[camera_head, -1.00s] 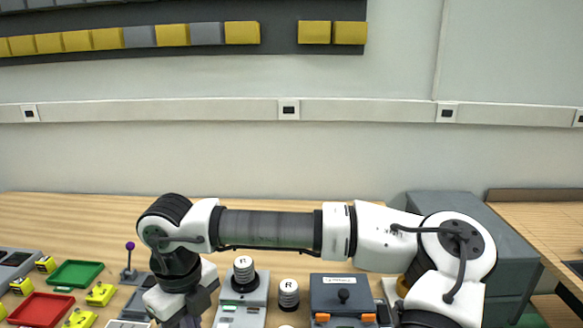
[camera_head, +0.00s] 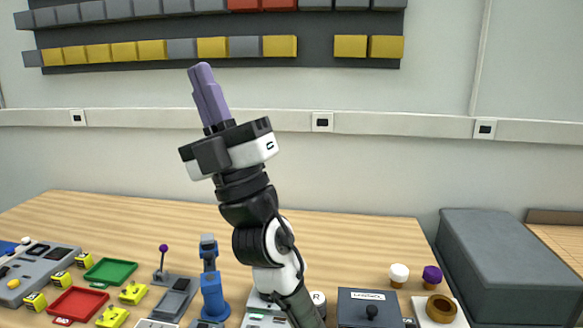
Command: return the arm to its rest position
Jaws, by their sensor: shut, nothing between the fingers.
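My gripper (camera_head: 206,92) points up in front of the wall, above the wooden table. Its purple fingers are together with nothing held between them. My arm (camera_head: 265,245) rises from the bottom middle of the view and leans a little to the left. It hides part of the table and some devices behind it.
The wooden table (camera_head: 340,240) carries a green tray (camera_head: 110,271), a red tray (camera_head: 76,304), several yellow blocks, a blue device (camera_head: 211,285) and a dark box (camera_head: 368,308). A large grey box (camera_head: 505,262) stands at the right. A rack (camera_head: 330,22) of coloured blocks hangs on the wall.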

